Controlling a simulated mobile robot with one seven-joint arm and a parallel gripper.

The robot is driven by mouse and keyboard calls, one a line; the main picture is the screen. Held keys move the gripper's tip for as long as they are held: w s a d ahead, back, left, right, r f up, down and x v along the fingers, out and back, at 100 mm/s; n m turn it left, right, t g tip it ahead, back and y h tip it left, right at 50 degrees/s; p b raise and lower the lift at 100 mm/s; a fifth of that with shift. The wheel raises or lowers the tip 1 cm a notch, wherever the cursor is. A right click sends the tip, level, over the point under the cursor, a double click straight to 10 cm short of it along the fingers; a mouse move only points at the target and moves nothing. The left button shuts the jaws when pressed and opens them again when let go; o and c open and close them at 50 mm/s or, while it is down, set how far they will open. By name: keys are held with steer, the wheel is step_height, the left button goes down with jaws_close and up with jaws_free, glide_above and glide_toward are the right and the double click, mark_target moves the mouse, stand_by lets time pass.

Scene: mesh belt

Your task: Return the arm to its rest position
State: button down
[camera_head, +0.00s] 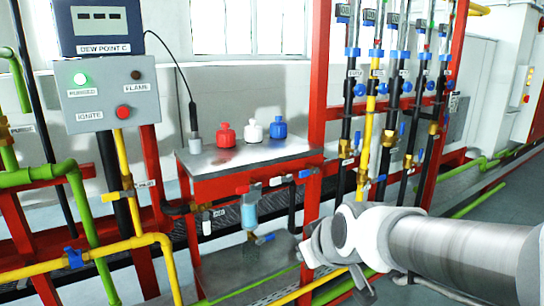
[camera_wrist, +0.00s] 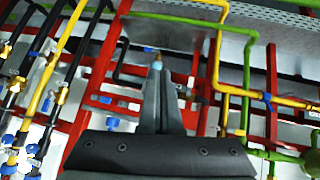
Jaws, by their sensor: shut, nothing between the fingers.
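My gripper (camera_wrist: 157,66) shows in the wrist view with its two grey fingers together and nothing between them. The fingers point toward red framework and pipes, and I see no contact with them. In the head view my arm reaches in from the lower right, and its wrist end is in front of the red frame. The fingers are hard to make out there.
A steel-topped stand (camera_head: 245,150) holds red, white and blue knobs. A grey control box (camera_head: 107,95) with a lit green lamp is at the left. Yellow pipe (camera_head: 100,250), green pipe (camera_head: 40,175) and several vertical valve lines (camera_head: 372,110) crowd around.

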steer(key=s+d+m+g+h, duration=0.1)
steer(key=s+d+m, duration=0.15)
steer(key=s, duration=0.35)
steer(key=s+d+r+m+g+p, duration=0.1)
steer(key=s+d, duration=0.2)
steer(key=s, duration=0.2)
steer(key=s+d+m+g+h, duration=0.1)
steer(key=s+d+m, duration=0.1)
steer(key=s, duration=0.4)
step_height(320, 180, up, 24)
steer(key=p, duration=2.3)
steer(key=shift+w+f+p, duration=0.15)
steer(key=shift+w+p, duration=0.25)
